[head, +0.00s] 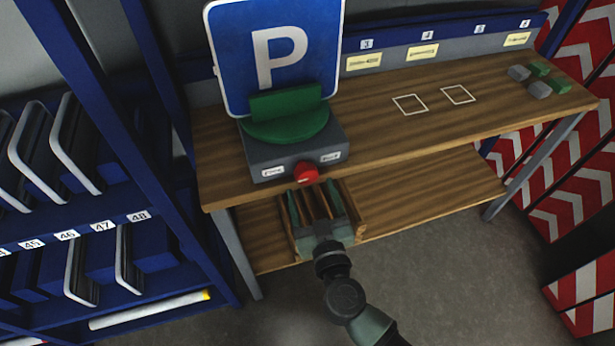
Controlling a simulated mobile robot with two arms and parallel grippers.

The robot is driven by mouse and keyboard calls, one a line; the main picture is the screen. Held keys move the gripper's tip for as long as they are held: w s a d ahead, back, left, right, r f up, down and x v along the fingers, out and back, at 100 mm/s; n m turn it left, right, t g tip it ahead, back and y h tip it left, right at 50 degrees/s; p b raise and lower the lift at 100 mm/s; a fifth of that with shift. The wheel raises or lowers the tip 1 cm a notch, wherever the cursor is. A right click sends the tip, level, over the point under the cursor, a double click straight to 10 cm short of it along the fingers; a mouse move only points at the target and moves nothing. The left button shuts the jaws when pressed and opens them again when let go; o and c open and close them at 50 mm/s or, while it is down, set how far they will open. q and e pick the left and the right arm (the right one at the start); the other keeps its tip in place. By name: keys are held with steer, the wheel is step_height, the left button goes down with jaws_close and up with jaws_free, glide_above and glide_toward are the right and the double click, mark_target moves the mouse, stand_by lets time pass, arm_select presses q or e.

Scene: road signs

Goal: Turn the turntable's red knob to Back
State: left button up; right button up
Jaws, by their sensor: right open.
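The turntable (262,150) is a grey box with a green round plate (287,122) on top, at the left of the wooden bench. A blue parking sign (275,58) with a white P stands upright in its green holder. The red knob (306,172) is on the box's front face, between two small white labels whose words are too small to read surely. My right gripper (314,197) is open and empty, just below and in front of the knob, with its fingers pointing toward the bench. I cannot tell whether it touches anything. My left gripper is not in view.
The wooden bench (375,130) has two white square outlines and several grey and green blocks (540,80) at its right end. A blue rack (75,215) with signs stands left; striped boards (575,200) stand right.

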mark_target(307, 179)
steer(key=shift+x, duration=2.3)
